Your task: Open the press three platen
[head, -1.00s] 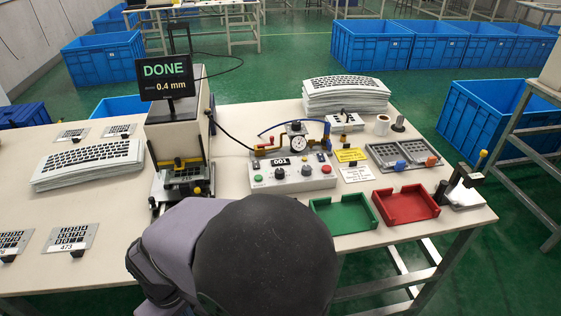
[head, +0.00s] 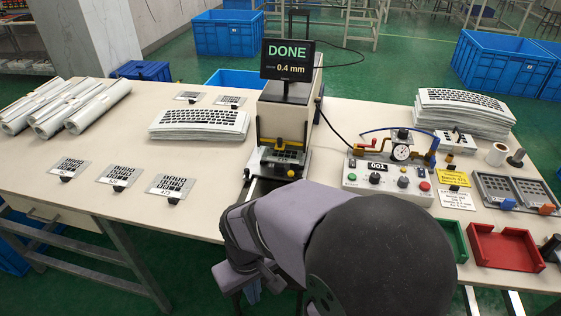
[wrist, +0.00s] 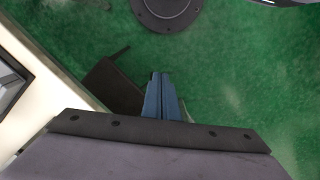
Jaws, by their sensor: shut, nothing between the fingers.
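The press (head: 284,118) stands at the middle of the table, with a dark screen (head: 288,60) on top reading DONE and 0.4 mm. Its dark platen area (head: 281,158), with yellow parts, is low on the front; my arm hides some of the space before it. I cannot tell from here how far apart the platen and bed are. My gripper (wrist: 160,78) shows in the wrist view with its blue fingers shut and empty, above the green floor beside the table edge. In the head view it is low, at the table's front side, apart from the press.
A control box (head: 388,178) with a gauge stands right of the press. A green tray (head: 452,240) and a red tray (head: 505,248) lie at the front right. Keyboard films (head: 199,124) and several small plates lie left. My arm covers the front middle.

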